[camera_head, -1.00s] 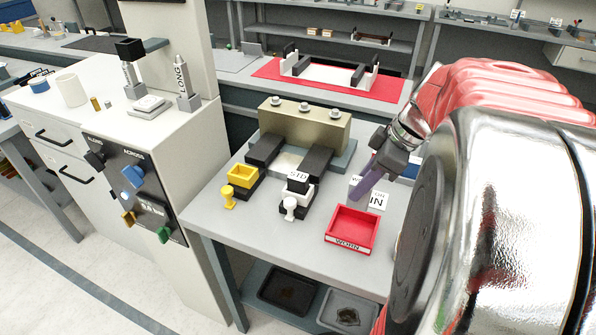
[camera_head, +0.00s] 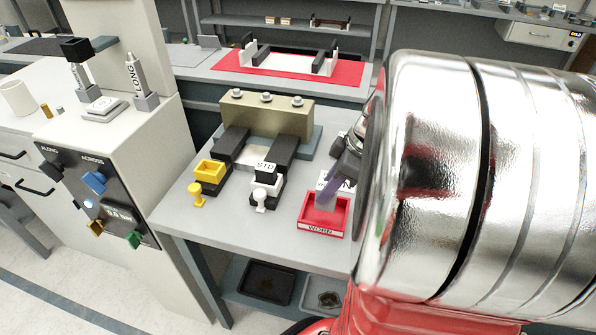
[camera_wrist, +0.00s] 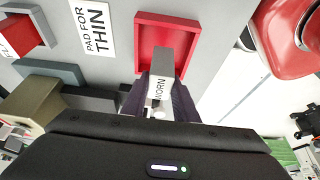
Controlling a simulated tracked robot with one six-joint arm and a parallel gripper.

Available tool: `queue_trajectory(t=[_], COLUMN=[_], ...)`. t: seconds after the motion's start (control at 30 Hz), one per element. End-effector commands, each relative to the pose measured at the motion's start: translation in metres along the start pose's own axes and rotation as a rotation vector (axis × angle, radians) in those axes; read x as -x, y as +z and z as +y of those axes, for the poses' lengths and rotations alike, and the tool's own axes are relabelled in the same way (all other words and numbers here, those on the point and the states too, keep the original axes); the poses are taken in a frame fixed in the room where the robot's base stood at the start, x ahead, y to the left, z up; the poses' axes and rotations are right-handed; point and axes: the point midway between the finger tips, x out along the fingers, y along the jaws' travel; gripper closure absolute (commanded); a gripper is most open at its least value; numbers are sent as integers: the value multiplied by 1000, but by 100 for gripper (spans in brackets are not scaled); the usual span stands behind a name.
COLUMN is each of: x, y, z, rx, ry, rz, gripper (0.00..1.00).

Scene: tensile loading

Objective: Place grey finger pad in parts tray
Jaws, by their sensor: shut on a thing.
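My gripper (camera_wrist: 160,95) is shut on a grey block, the grey finger pad (camera_wrist: 176,62), which shows between its purple fingers in the wrist view. The pad overlaps the red tray (camera_wrist: 140,45), whose front carries the label WORN. I cannot tell whether the pad touches the tray floor. The visible part of the tray looks empty.
A "PAD FOR THIN" card (camera_wrist: 92,28) lies beside the tray. A yellow holder (camera_head: 209,172) and a holder marked STD (camera_head: 265,180) stand to the left, before a tan block (camera_head: 266,115).

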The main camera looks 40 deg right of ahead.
Motion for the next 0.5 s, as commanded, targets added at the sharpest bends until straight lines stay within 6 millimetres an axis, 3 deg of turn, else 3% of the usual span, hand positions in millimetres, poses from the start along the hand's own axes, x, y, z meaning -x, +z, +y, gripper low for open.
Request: queue_trajectory(t=[0.23,0.5], x=[-3,-31], y=[1,12], z=[0,0], rx=[1,1], ry=[-1,-2], rz=[0,0], gripper=[100,100])
